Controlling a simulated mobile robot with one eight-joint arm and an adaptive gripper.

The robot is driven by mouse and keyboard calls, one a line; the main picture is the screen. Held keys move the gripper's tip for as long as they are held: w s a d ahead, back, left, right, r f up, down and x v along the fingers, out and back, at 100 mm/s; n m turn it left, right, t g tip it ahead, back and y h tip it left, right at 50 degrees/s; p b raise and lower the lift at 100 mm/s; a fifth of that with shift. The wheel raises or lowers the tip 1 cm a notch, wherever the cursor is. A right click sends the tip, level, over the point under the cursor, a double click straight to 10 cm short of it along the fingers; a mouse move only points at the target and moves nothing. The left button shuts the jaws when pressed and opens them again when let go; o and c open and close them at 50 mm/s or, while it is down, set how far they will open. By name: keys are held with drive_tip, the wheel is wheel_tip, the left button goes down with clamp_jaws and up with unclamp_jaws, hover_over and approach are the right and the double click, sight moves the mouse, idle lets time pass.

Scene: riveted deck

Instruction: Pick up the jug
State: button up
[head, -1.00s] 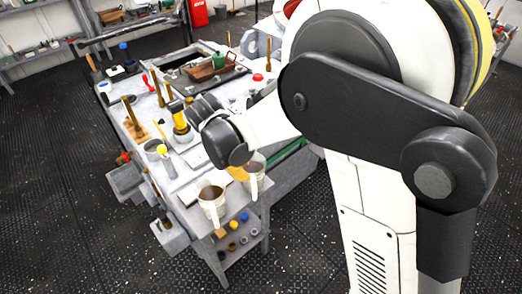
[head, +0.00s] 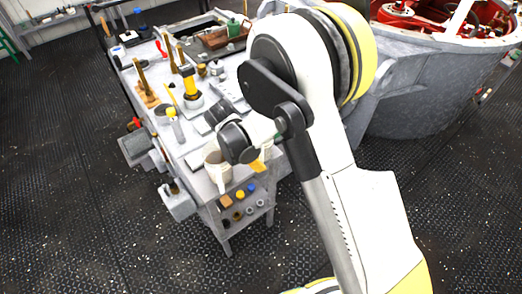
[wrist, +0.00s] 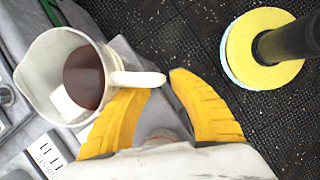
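A pale jug with a brown inside (wrist: 84,77) stands at the left of the wrist view. Its handle points right and its end lies at the fingertips, overlapping the left finger. My gripper (wrist: 168,82) has its two yellow fingers apart, with a gap between the tips; I cannot tell whether they touch the handle. In the head view, one jug (head: 217,172) stands near the table's front corner, handle toward me. My gripper (head: 258,164) is just right of it. A second pale vessel shows behind the gripper, mostly hidden by my arm.
The grey workbench (head: 192,149) holds a yellow-banded cylinder (head: 190,84), upright brown-handled tools and a wooden tray (head: 222,37). Grey bins (head: 134,149) hang on its left side. A lower shelf holds several small coloured items. A large grey tub (head: 425,95) stands right.

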drive_tip(key=x, duration=0.2)
drive_tip(key=shift+f+b, duration=0.3)
drive_tip(key=shift+r, duration=0.1)
clamp_jaws()
drive_tip(key=shift+r, duration=0.2)
drive_tip(key=shift+r+p, duration=0.65)
drive_tip(key=shift+r, duration=0.2)
wheel_tip(320, 180, up, 2)
drive_tip(key=shift+d+r+p, duration=0.2)
drive_tip(key=shift+p, duration=0.4)
drive_tip(key=s+d+r+p, duration=0.3)
drive_tip(key=s+d+r, duration=0.2)
drive_tip(key=d, duration=0.5)
drive_tip(key=shift+r, duration=0.75)
